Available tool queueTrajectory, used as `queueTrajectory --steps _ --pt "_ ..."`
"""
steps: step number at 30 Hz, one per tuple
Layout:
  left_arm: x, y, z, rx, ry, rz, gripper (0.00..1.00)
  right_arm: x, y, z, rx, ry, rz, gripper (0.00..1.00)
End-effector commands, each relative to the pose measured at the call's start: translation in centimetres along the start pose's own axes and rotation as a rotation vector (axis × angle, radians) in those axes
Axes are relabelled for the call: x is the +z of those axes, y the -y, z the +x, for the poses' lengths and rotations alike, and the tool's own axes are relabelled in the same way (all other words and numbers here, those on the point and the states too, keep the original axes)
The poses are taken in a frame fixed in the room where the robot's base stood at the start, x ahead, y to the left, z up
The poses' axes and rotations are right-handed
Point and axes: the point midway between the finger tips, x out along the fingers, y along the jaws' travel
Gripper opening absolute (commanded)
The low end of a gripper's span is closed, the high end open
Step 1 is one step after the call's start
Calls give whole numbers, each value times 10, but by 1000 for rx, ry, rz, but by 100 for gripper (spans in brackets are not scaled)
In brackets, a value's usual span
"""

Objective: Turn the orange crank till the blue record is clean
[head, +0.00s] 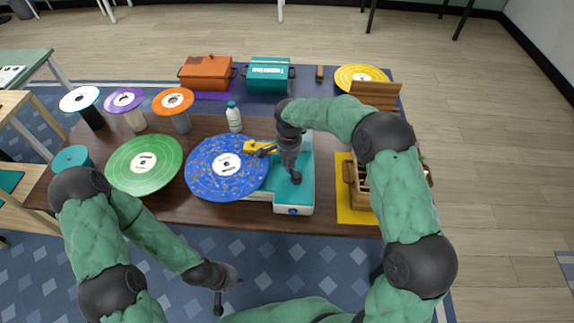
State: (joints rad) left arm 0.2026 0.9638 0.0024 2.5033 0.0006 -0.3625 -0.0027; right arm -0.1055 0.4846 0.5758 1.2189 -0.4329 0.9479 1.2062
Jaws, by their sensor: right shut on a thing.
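The blue record (205,168) lies flat on a white and teal machine (305,178), with brownish specks scattered over its face around a white label. A yellow piece (258,147) with a dark arm reaches over the record's right edge. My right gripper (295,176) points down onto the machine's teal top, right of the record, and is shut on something. The orange crank is not visible; my gripper covers that spot, so the grip looks to be on its handle. My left gripper (229,296) is empty and appears open, low in front of the table.
A green record (125,168) lies left of the blue one. White, purple and orange discs on stands, a white bottle (233,118), orange and teal boxes and a yellow record (350,76) stand behind. A wooden crate (352,190) on a yellow mat is at the right.

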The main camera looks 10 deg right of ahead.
Motion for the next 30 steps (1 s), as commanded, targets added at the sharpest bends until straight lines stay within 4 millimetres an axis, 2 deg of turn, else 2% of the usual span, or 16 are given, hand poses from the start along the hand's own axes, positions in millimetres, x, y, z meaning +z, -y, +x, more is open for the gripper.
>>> queueTrajectory --steps 12,30 --pt "0 0 1 0 0 0 0 -11 -2 -1 -5 -3 243 0" --pt "0 0 1 0 0 0 0 -13 -3 -2 -4 -4 298 0"
